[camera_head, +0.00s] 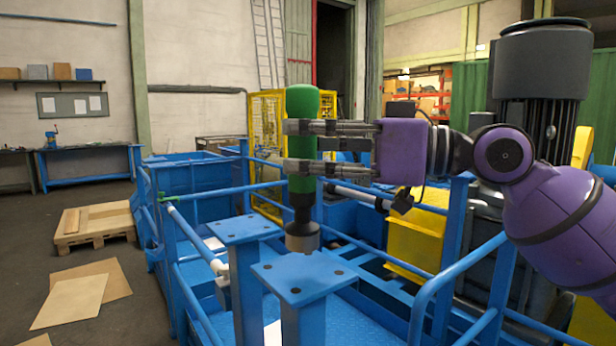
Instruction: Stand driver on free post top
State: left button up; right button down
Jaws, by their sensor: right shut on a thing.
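The driver (303,184) has a green handle, a dark shaft and a dark, wide foot. It stands upright in my right gripper (300,147), whose fingers are shut on the green handle from the right. The foot of the driver is just above or on the front blue post top (303,279); I cannot tell whether they touch. A second blue post top (243,229) is behind it to the left, with nothing standing on it. Both tops are flat plates with dark bolt spots. My left gripper is not in view.
Blue rails (452,262) run around the posts, at the right and left. A yellow bin (415,245) is behind at the right. A pallet (92,224) and flat boards (75,300) lie on the floor at the left. A blue workbench (88,163) stands by the far wall.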

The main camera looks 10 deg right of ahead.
aim_at(308, 178)
jog(key=f, duration=0.1)
jog(key=w+f, duration=0.1)
jog(key=f, duration=0.1)
jog(key=shift+w+f, duration=0.2)
jog(key=shift+w, duration=0.05)
jog(key=shift+f, duration=0.55)
jog(key=shift+s, duration=0.1)
jog(key=c, duration=1.7)
grip_release()
jog(key=shift+f, duration=0.3)
jog(key=o, duration=0.4)
